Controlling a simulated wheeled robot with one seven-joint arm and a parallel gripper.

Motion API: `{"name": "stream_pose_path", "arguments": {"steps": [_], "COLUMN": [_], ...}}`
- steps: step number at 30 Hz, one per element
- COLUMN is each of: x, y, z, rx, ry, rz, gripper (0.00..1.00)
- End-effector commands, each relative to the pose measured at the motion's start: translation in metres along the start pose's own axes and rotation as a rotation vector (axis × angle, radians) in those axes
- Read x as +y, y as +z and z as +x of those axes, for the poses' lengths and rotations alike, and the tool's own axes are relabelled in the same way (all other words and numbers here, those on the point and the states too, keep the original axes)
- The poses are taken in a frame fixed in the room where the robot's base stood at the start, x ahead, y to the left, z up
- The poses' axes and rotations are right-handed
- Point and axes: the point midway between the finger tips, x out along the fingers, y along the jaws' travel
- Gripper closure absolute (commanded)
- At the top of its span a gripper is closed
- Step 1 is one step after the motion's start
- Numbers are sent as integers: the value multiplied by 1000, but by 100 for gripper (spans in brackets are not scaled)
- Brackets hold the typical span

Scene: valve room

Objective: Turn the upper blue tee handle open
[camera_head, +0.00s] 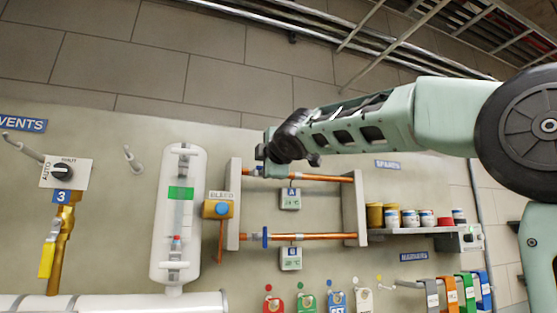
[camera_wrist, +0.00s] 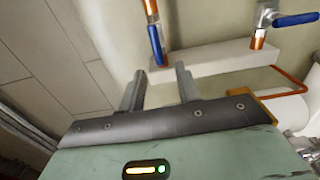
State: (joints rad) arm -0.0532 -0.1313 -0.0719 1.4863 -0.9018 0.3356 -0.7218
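The upper blue tee handle (camera_wrist: 156,45) sits on the upper copper pipe and lies roughly in line with it. In the head view, only a bit of blue (camera_head: 259,173) shows below my gripper, which hides the rest. My gripper (camera_wrist: 160,70) is open and empty, its two fingers apart. The handle's near end shows between the fingertips in the wrist view; I cannot tell whether they touch. In the head view, my gripper (camera_head: 262,163) is at the left end of the upper pipe (camera_head: 320,178).
The lower blue handle (camera_head: 265,237) stands across the lower copper pipe; it also shows in the wrist view (camera_wrist: 295,19). A pale post (camera_head: 233,205) holds the left pipe ends. The bleed valve (camera_head: 217,209) and white tank (camera_head: 176,220) are left. A shelf (camera_head: 413,231) with cans is right.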

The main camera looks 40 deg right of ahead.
Motion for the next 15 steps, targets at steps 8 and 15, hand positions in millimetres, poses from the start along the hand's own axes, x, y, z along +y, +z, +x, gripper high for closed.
{"name": "stream_pose_path", "arguments": {"steps": [8, 15], "x": [-4, -7], "y": [0, 0], "z": [-69, -97], "rx": [3, -4], "ry": [3, 4], "rz": [1, 2], "gripper": [67, 67]}}
